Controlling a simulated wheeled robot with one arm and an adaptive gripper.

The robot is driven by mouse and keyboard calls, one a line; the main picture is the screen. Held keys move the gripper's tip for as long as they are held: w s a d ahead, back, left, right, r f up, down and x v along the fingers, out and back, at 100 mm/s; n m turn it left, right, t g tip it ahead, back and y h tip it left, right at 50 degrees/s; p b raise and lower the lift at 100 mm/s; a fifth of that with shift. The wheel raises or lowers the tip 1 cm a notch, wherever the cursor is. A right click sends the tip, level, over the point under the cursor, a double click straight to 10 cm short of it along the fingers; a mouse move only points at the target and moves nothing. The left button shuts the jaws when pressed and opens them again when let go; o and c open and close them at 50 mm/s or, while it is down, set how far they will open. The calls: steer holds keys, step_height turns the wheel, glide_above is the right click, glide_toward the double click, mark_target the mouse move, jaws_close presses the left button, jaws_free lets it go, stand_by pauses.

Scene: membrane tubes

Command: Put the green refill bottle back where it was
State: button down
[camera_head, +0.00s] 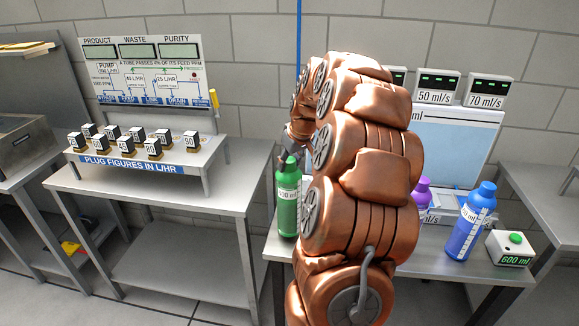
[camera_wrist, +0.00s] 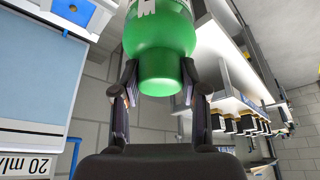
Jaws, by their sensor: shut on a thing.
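The green refill bottle (camera_head: 288,200) stands upright at the left end of the right-hand table in the head view. It carries a white label marked in ml, partly cut off. In the wrist view the green bottle (camera_wrist: 160,45) fills the top middle, with its narrow cap end between the two fingers. My gripper (camera_wrist: 158,85) is shut on that cap end. I cannot tell whether the bottle's base touches the table.
A blue bottle (camera_head: 470,222) and a partly hidden purple bottle (camera_head: 422,195) stand to the right of my arm. A white box (camera_head: 511,249) reads 600 ml. Displays (camera_head: 436,88) stand behind. The left table (camera_head: 160,187) holds a rack (camera_head: 150,160) of numbered plugs.

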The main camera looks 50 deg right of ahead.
steer(key=shift+f, duration=1.2)
steer(key=c, duration=0.6)
jaws_free()
steer(key=shift+r+p, duration=0.25)
steer(key=shift+p, duration=0.05)
steer(key=b+v, duration=0.3)
steer(key=v, duration=0.8)
steer(key=shift+s+r, duration=0.2)
steer(key=shift+r, duration=0.15)
steer(key=shift+a, duration=0.15)
